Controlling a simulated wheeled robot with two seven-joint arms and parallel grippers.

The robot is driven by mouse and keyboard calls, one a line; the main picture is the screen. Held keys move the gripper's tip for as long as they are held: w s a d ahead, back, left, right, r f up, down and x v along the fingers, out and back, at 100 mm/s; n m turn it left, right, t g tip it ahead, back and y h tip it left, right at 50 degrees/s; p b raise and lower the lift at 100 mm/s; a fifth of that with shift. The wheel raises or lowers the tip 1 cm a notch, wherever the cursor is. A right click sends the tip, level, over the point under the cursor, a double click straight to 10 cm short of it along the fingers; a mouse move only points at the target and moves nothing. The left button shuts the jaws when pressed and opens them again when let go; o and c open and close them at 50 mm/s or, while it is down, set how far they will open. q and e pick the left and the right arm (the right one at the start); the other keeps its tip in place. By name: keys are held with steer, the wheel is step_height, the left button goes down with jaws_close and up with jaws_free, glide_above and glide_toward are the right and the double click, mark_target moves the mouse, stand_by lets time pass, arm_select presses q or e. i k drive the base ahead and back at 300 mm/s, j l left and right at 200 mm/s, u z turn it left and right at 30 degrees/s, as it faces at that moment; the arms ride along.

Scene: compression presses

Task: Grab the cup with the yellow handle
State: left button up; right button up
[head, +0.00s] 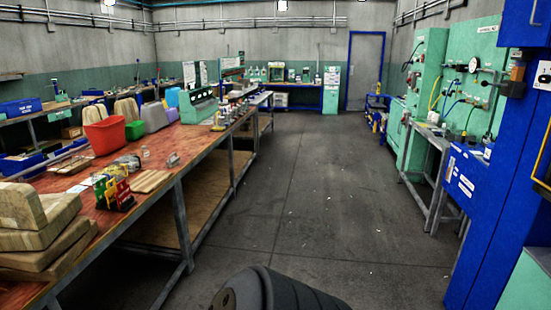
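I cannot make out a cup with a yellow handle in the head view. On the long red-brown workbench (75,188) at the left stand small upright coloured items, one with yellow parts (100,188) and one red (119,194); their exact kind is too small to tell. A small clear vessel (145,152) and a dark, rounded metallic object (129,162) are behind them. Neither of my grippers is in view.
A red bin (104,136) and a green container (134,130) stand farther back. The grey floor aisle (315,180) is clear. A blue frame (490,220) and green panels (425,80) bound the right.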

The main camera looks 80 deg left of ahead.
mark_target(115, 168)
steer(key=u, duration=3.8)
steer(key=i+z, duration=0.2)
steer(key=i, duration=0.7)
steer(key=i+z, duration=0.2)
steer(key=i, duration=0.75)
